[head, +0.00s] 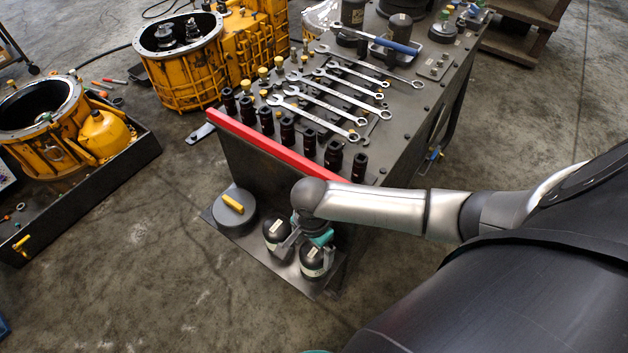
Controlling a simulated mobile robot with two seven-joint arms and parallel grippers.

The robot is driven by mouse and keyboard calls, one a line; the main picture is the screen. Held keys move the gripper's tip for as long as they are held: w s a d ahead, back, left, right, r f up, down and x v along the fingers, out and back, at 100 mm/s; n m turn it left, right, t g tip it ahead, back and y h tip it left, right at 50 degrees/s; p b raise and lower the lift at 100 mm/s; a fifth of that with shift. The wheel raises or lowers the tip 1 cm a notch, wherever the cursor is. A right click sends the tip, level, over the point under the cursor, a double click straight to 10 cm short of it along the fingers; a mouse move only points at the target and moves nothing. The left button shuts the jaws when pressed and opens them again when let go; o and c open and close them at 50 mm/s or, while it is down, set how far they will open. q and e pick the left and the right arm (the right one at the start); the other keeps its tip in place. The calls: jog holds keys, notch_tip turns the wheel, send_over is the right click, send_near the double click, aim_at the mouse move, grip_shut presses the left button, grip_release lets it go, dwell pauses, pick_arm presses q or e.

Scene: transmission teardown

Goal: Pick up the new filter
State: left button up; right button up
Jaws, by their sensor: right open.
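Two black, rounded canisters with pale labels, which look like filters, stand side by side on a low grey shelf at the near end of the tool cart. One is the left canister (273,231), the other the right canister (314,262). I cannot tell which is the new filter. My right gripper (304,249) is open and points down at the canisters, its fingers close around the top of the right one. The gripper partly covers both canisters, and contact cannot be told. My left gripper is not in view.
A grey round lidded tin (234,212) with a yellow handle stands left of the canisters. The cart top (425,105) above carries wrenches (325,100), black sockets and a red edge rail (280,152). Yellow housings (185,75) stand behind left. The floor in front is clear.

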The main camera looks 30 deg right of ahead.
jog(key=shift+s+f+b, duration=0.15)
jog(key=shift+f+b, duration=1.25)
jog(key=shift+f, duration=1.35)
jog(key=shift+c, duration=0.5)
jog(key=shift+r, duration=0.1)
grip_shut()
